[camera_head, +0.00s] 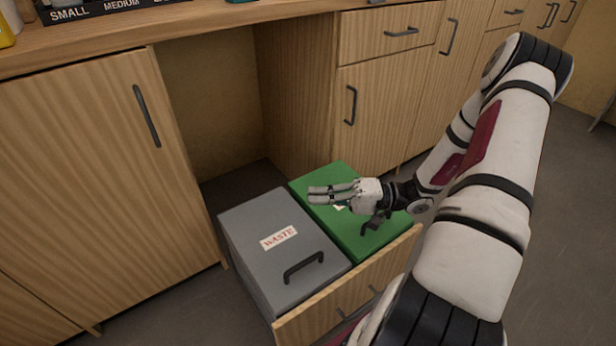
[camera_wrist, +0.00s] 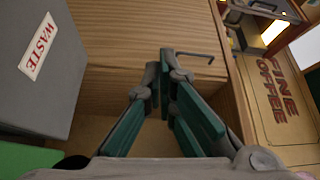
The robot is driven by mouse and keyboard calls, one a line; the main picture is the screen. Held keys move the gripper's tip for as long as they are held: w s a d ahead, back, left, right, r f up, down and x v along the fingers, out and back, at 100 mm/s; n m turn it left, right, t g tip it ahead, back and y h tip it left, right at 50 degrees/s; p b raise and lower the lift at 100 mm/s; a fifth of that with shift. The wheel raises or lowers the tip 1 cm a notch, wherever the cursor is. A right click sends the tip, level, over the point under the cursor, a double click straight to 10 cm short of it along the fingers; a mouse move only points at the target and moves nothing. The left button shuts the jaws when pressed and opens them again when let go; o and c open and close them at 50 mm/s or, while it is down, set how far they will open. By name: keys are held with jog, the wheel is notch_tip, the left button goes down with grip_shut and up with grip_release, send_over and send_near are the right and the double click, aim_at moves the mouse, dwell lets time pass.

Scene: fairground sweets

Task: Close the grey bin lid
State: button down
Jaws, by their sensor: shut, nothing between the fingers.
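The grey bin lid (camera_head: 255,218) has a WASTE label and a black handle (camera_head: 304,266) near its front edge. It lies flat across the top of the grey bin in the head view and looks shut; I see no gap under it. In the wrist view, the grey lid (camera_wrist: 60,90) fills the left side, its handle out of sight. My gripper (camera_head: 310,195) is above the green lid (camera_head: 369,238), to the right of the grey lid and apart from it. Its fingers point left. In the wrist view, the fingertips (camera_wrist: 160,65) are together and empty.
Both bins stand in a pulled-out drawer with a wooden front (camera_head: 350,290). An empty cabinet recess (camera_head: 215,110) lies behind. A closed cabinet door (camera_head: 90,170) is at the left, under a wooden counter (camera_head: 210,22). More drawers and doors line the right.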

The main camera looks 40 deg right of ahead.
jog(key=shift+s+f+b, duration=0.3)
jog(key=shift+s+f, duration=0.3)
jog(key=shift+f, duration=0.35)
jog(key=shift+s+f+b, duration=0.3)
jog(key=shift+s+f, duration=0.3)
jog(key=shift+f, duration=0.35)
jog(key=shift+d, duration=0.15)
jog(key=v, duration=1.1)
jog(key=shift+s+d, duration=0.25)
jog(key=shift+d, duration=0.1)
